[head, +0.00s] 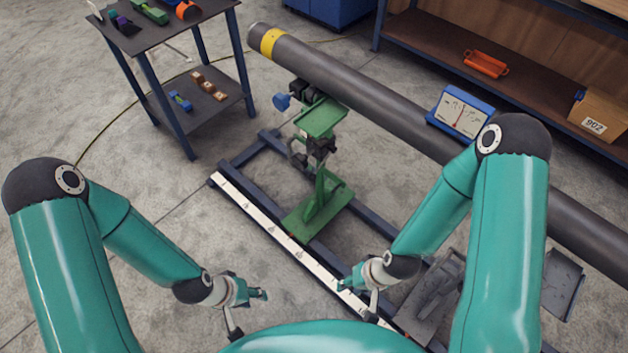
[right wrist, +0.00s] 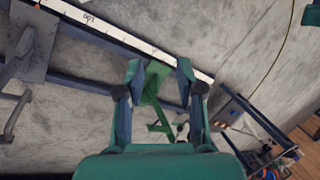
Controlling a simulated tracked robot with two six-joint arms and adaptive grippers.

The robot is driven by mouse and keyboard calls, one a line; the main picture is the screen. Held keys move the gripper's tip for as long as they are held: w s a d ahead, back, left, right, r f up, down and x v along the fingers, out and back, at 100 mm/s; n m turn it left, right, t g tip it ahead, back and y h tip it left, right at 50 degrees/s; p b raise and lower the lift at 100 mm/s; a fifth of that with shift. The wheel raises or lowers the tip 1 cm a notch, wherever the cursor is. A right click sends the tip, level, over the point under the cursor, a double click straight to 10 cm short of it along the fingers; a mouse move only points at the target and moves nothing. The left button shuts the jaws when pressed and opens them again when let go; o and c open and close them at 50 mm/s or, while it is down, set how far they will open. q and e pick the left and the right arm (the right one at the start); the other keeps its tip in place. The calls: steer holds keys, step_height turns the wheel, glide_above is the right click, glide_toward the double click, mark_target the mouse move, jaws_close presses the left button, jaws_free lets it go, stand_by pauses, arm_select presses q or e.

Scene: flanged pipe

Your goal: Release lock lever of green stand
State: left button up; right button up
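The green stand (head: 322,195) stands on a dark rail frame, with a green top plate (head: 321,117) and black clamp parts (head: 318,147) on its column. A blue knob (head: 282,102) sticks out at its upper left. I cannot tell for sure which part is the lock lever. My left gripper (head: 250,310) is open and empty, in front of the rail and well apart from the stand. My right gripper (head: 354,300) is open and empty near the white scale strip. In the right wrist view the stand (right wrist: 155,85) shows beyond and between its fingers (right wrist: 158,72).
A long grey pipe (head: 350,95) with a yellow band runs behind the stand. A blue gauge (head: 461,112) sits by the pipe. A grey stand (head: 430,300) is on the rails at right. A small table (head: 160,35) with parts stands at the back left. Floor left of the rails is clear.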

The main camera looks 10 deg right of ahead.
steer(key=shift+w+d+m, duration=0.1)
steer(key=shift+w+m, duration=0.2)
steer(key=shift+m, duration=0.7)
steer(key=c, duration=0.5)
steer(key=w+m+t, duration=0.1)
steer(key=w+m, duration=0.1)
steer(key=w+m+t, duration=0.1)
steer(key=w, duration=0.1)
steer(key=w+m, duration=0.2)
steer(key=w, duration=0.1)
steer(key=shift+d+m+t, duration=0.3)
steer(key=shift+d+t, duration=0.1)
jaws_close()
steer(key=w+d+f+m+t+b, duration=0.1)
steer(key=w+f+m+t+b, duration=0.25)
steer(key=w+b, duration=0.6)
steer(key=w+d+f+m+t+b, duration=0.1)
steer(key=w+f+m+t+b, duration=0.25)
steer(key=w+b, duration=0.6)
steer(key=w+d+f+m+t+b, duration=0.2)
steer(key=w+f+m+t+b, duration=0.15)
steer(key=w+b, duration=0.55)
step_height(320, 180, down, 9)
steer(key=w+a+b, duration=0.1)
steer(key=w+b, duration=0.1)
steer(key=b, duration=1.4)
steer(key=shift+t+h, duration=0.3)
steer(key=shift+t, duration=0.15)
steer(key=shift+w+f, duration=0.1)
